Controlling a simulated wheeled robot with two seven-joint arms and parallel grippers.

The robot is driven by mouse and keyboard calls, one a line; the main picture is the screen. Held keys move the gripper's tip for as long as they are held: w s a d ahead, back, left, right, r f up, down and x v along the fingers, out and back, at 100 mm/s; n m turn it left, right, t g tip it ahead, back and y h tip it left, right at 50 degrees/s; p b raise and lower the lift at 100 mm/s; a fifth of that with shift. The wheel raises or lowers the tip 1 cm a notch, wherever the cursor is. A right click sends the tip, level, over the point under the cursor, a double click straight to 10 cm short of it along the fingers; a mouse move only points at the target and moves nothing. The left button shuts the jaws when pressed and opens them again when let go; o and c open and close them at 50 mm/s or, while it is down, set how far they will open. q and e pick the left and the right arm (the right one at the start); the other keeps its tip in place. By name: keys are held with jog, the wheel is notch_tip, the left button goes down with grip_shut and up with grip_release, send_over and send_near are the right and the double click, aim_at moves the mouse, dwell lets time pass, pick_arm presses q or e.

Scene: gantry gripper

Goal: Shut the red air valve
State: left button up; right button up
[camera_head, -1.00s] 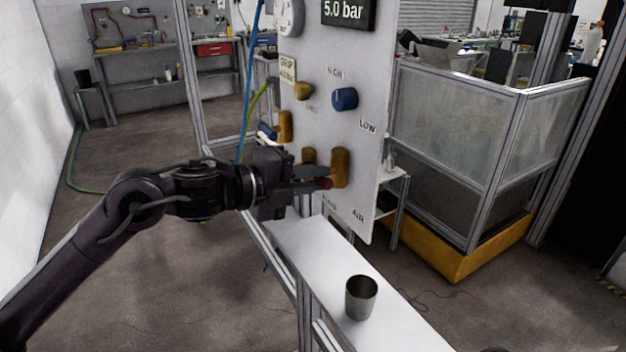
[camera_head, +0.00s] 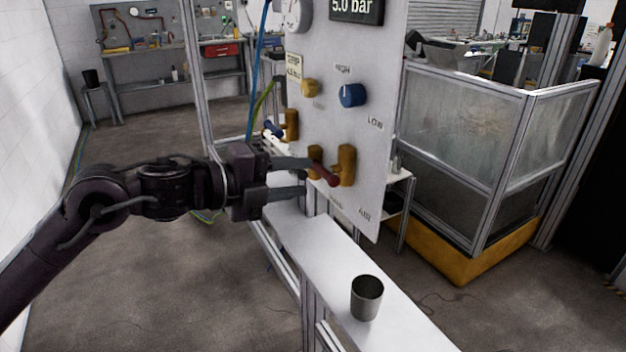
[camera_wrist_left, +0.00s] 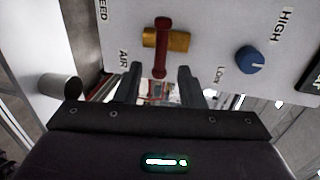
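The red air valve handle (camera_head: 324,174) sits on a brass valve body (camera_head: 347,165) low on the grey panel, by the AIR label. In the left wrist view the handle (camera_wrist_left: 161,48) lies crosswise over its brass body (camera_wrist_left: 180,41). My left gripper (camera_head: 304,177) is left of the handle, fingers apart and empty. In the left wrist view its fingertips (camera_wrist_left: 160,72) are spread, with the handle's near end ahead of the gap between them. In the head view, the upper finger tip is close to the handle; contact cannot be told. My right gripper is not in view.
A metal cup (camera_head: 367,298) stands on the white shelf (camera_head: 305,240) below. A blue hose (camera_head: 256,65) hangs behind my gripper.

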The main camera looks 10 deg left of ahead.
pick_arm(q)
jog(key=shift+v, duration=1.5)
